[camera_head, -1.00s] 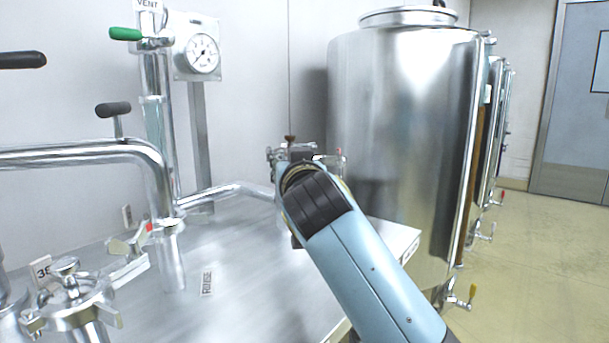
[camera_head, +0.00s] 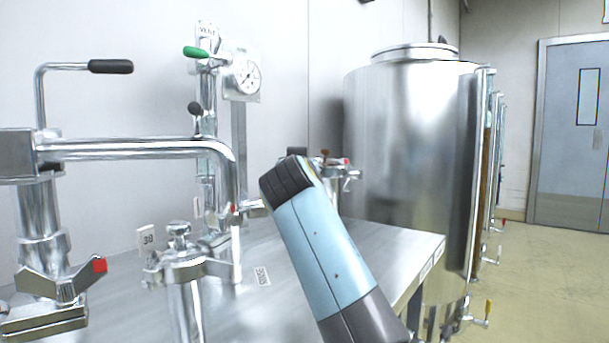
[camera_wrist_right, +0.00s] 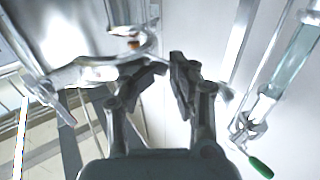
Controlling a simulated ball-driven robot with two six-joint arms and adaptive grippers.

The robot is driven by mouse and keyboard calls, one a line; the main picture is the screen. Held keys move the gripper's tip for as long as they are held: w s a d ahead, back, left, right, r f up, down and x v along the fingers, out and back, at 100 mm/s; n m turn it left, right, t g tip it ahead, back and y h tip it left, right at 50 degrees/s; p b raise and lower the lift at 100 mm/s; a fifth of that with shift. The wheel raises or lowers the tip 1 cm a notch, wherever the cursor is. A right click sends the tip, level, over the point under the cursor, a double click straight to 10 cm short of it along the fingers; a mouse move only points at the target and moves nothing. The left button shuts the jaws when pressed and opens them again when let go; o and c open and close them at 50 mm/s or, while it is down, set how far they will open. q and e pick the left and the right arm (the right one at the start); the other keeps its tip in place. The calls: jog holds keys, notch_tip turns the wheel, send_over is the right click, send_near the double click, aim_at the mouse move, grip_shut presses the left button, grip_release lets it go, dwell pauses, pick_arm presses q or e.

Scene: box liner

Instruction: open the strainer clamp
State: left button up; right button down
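Several metal pipe clamps show in the head view, and I cannot tell for sure which is the strainer clamp. A fitting with a brass knob and a red-tipped part (camera_head: 345,174) stands at the table's far side, partly behind my right arm. In the right wrist view a shiny curved clamp (camera_wrist_right: 100,68) with a handle-like arm lies beside and beyond the left finger. My right gripper (camera_wrist_right: 163,82) has its two dark fingers apart with nothing visible between them. It is hidden in the head view. My left gripper is in neither current view.
A steel table (camera_head: 330,245) carries a clamp near the 38 tag (camera_head: 185,268) and a red-tipped clamp (camera_head: 62,285) at left. A bent pipe (camera_head: 130,150), gauge (camera_head: 245,76) and green-handled valve (camera_head: 196,52) stand behind. A large tank (camera_head: 410,140) bounds the right. Floor beyond is clear.

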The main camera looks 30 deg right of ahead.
pick_arm(q)
jog(key=shift+a, duration=0.15)
pick_arm(e)
jog(key=shift+w+a, duration=0.15)
jog(key=shift+w, duration=0.3)
jog(key=c, duration=1.5)
grip_release()
jog(key=shift+s, duration=0.1)
pick_arm(q)
jog(key=shift+a, duration=0.1)
pick_arm(e)
jog(key=shift+o, duration=0.2)
notch_tip(320, 180, up, 10)
jog(key=shift+f, duration=0.15)
